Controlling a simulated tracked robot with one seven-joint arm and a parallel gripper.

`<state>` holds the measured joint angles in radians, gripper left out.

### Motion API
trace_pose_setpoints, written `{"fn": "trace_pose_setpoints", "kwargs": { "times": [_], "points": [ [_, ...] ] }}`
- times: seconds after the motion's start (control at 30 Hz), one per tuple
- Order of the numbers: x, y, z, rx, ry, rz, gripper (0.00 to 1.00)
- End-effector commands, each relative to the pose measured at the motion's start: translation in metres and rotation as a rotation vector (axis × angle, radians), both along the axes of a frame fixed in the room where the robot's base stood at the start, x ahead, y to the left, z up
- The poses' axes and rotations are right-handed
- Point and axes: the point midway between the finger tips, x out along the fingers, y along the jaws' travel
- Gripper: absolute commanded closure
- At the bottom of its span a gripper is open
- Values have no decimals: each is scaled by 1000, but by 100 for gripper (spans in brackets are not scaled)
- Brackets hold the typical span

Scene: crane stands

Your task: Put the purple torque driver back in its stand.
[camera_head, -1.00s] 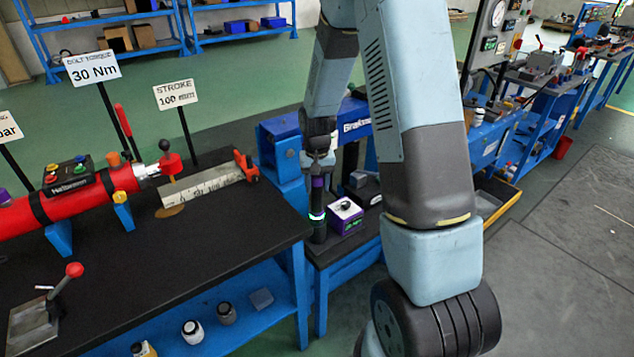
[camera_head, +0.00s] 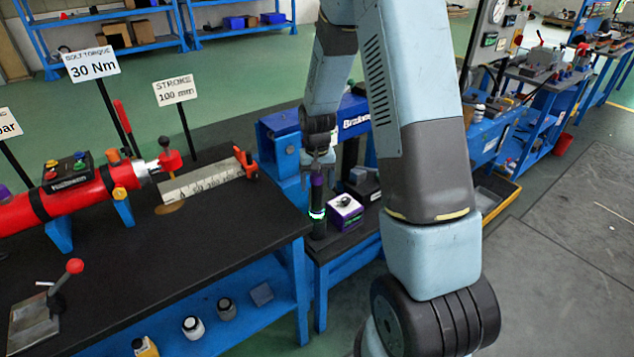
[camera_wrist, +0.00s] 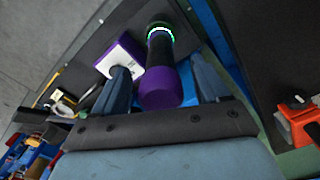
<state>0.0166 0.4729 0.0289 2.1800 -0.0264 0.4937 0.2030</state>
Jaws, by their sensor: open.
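The purple torque driver (camera_head: 317,198) stands about upright on the black bench top, with a purple top, a dark body and a lit white-green ring. In the wrist view, its purple end (camera_wrist: 160,88) is nearest the camera, between my two fingers. My gripper (camera_head: 317,172) is above and around the driver's top; its fingers (camera_wrist: 163,86) are open, with gaps visible beside the driver. A purple box with a white top (camera_head: 345,213) sits right of the driver; I cannot tell if it is the stand. The driver's foot is too small to tell what it rests in.
A black-topped bench with a red cylinder (camera_head: 85,195) and a scale block (camera_head: 200,181) is at left. A blue machine (camera_head: 283,135) stands behind the driver. A dark grey item (camera_head: 362,183) lies behind the purple box. The grey floor at right is clear.

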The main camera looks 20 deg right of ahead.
Motion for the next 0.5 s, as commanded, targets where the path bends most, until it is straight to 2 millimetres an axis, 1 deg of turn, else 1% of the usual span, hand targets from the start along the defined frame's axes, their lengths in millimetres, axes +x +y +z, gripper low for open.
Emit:
{"fn": "trace_pose_setpoints", "kwargs": {
  "times": [0.5],
  "points": [
    [1,0,33,0,-3,-1,26]
  ]
}}
